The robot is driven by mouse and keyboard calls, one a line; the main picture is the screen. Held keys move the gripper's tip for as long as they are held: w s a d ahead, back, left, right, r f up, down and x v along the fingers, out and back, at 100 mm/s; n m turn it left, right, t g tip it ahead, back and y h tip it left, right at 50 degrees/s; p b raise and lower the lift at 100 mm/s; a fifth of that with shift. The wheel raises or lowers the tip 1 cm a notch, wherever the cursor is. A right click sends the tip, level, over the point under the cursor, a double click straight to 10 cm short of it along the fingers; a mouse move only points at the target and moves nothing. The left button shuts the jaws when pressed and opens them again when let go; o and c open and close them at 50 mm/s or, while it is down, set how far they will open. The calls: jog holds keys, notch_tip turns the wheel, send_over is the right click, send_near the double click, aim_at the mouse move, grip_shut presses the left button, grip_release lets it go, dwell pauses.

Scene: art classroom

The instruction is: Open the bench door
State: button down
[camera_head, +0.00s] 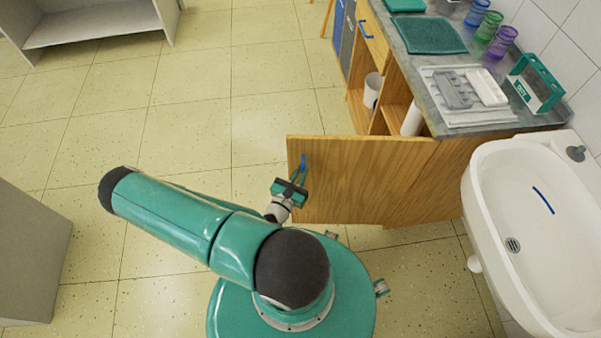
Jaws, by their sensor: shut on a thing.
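The bench (458,167) is a wooden cabinet with a grey top along the right wall. Its wooden door (355,185) stands swung out to the left, away from the cabinet front, and the shelves behind it show. A blue handle (303,162) sits near the door's free upper left edge. My gripper (299,177) is at this handle and shut on it, with the fingertips small in the picture. My teal arm reaches to it from the lower left.
A white sink (528,225) stands right of the bench. Several cups, trays and a teal rack (536,83) are on the bench top. White containers (373,88) stand inside. A grey cabinet (27,255) is at the left edge. The tiled floor left of the door is clear.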

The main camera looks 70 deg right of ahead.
jog(key=shift+s+r, duration=0.1)
jog(key=shift+s, duration=0.45)
jog(key=c, duration=1.5)
grip_release()
jog(key=shift+d, duration=0.1)
jog(key=shift+w, duration=0.2)
jog(key=shift+w+a, duration=0.15)
jog(key=shift+a, duration=0.05)
